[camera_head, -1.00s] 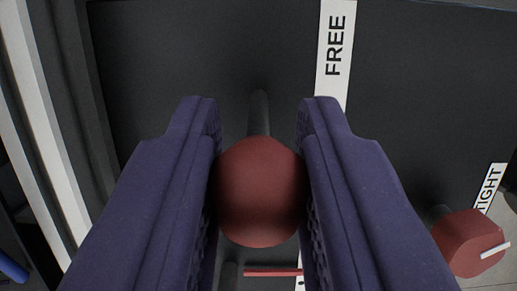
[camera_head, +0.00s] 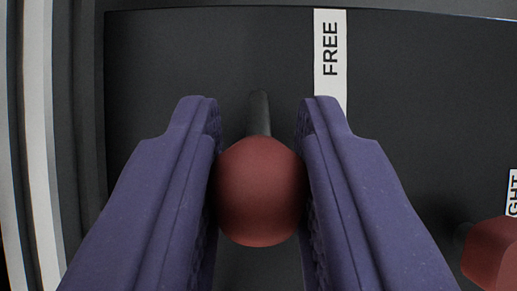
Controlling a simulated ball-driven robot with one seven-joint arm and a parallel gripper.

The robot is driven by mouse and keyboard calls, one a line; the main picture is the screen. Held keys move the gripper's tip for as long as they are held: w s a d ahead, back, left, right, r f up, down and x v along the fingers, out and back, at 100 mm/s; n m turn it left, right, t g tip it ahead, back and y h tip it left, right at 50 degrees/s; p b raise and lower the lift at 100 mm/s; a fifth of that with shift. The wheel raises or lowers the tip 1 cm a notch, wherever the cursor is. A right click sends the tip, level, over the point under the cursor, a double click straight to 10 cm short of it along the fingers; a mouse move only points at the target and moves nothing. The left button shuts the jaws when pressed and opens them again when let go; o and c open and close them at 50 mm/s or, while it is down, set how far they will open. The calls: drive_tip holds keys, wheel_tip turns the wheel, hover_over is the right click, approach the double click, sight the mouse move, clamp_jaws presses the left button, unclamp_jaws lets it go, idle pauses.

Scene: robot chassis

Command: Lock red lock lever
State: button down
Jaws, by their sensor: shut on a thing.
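The red lock lever has a round red knob (camera_head: 260,192) on a dark rod (camera_head: 259,113) that runs up and away from it toward the dark panel. My gripper (camera_head: 260,185) has its two purple fingers on either side of the knob and is shut on it. A white strip marked FREE (camera_head: 330,55) lies on the panel, above and right of the knob. The knob and fingers hide the panel behind them.
A second red knob (camera_head: 492,252) stands at the lower right, cut by the picture edge. A partly cut white label (camera_head: 512,193) ending in GHT is above it. Pale vertical frame edges (camera_head: 38,150) run along the left side. The dark panel (camera_head: 200,50) is otherwise bare.

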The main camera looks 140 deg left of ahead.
drive_tip(key=c, duration=0.9)
unclamp_jaws()
drive_tip(key=shift+a, duration=0.1)
drive_tip(key=p+v, duration=0.1)
drive_tip(key=v, duration=0.6)
drive_tip(key=shift+s+a+r, duration=0.15)
drive_tip(key=shift+s+r, duration=0.1)
